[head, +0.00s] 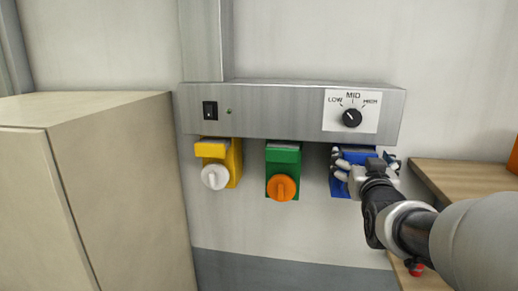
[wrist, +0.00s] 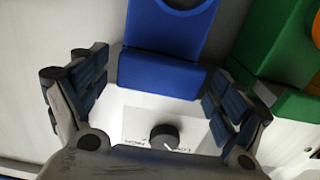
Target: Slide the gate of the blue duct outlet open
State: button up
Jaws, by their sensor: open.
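The blue duct outlet (head: 341,189) hangs under the grey metal housing at its right end, mostly hidden behind my gripper (head: 363,160) in the head view. In the wrist view the blue outlet (wrist: 163,75) shows top centre, with a flat blue block below a part with a round opening. My gripper (wrist: 156,88) is open there, one finger on each side of the blue block. Gaps show between the fingers and the block, and nothing is gripped. I cannot tell whether the gate is open or shut.
A yellow outlet (head: 236,163) with a white knob and a green outlet (head: 283,156) with an orange knob hang to the left. The housing (head: 270,109) carries a switch and a speed dial (head: 351,118). A wooden surface (head: 465,178) lies right, a beige cabinet (head: 110,180) left.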

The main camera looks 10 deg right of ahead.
jog(key=shift+w+d, duration=0.1)
jog(key=shift+w, duration=0.3)
